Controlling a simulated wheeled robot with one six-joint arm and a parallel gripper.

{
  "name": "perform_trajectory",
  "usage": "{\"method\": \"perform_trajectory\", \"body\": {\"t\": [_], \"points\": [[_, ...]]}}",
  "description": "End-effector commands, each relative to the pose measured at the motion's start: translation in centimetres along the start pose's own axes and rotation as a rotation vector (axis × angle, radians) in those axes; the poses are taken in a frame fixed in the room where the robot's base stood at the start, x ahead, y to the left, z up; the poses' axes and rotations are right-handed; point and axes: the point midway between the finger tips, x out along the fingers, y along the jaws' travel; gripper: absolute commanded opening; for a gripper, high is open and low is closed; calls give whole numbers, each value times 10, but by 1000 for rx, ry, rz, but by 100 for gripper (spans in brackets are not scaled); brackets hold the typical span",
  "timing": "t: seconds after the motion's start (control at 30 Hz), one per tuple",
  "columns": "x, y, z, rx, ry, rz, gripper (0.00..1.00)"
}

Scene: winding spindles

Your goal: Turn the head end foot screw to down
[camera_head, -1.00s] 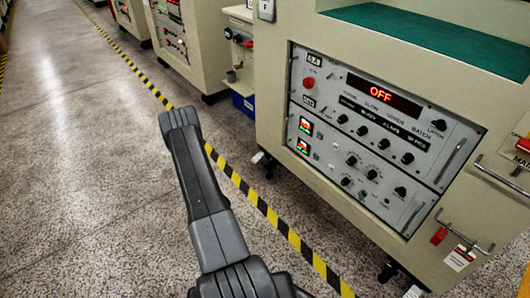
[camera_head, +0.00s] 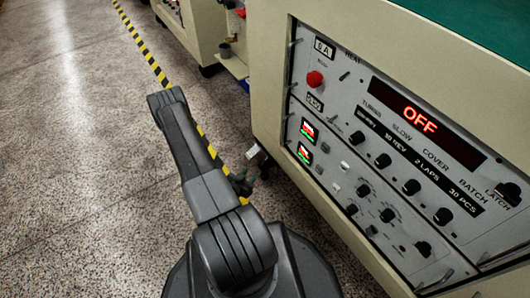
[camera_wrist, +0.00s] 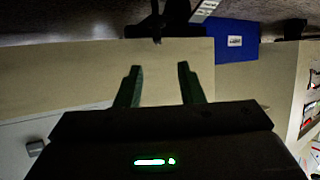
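In the wrist view my gripper (camera_wrist: 159,67) is open, its two green-tinted fingers apart with nothing between them. Beyond the fingertips is a cream machine panel. Past its edge are a dark upright stem (camera_wrist: 156,22) and a black foot or caster part, with a pale lever (camera_wrist: 205,10) beside it. I cannot tell which part is the foot screw. In the head view a pale foot piece (camera_head: 257,154) shows low at the near machine's corner, with a dark caster (camera_head: 242,183) by it, partly behind my arm. My gripper is hidden in the head view.
A blue box (camera_wrist: 232,42) is in the wrist view. Yellow-black floor tape (camera_head: 150,60) runs behind my arm. The floor at left is clear.

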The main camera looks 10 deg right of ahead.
Motion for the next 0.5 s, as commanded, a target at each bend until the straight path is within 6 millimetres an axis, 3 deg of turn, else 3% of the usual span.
{"method": "perform_trajectory", "body": {"t": [0.13,0.27,0.5], "points": [[6,4,0,10,12,18,35],[24,5,1,11,12,19,35],[76,5,2,12,11,19,35]]}}
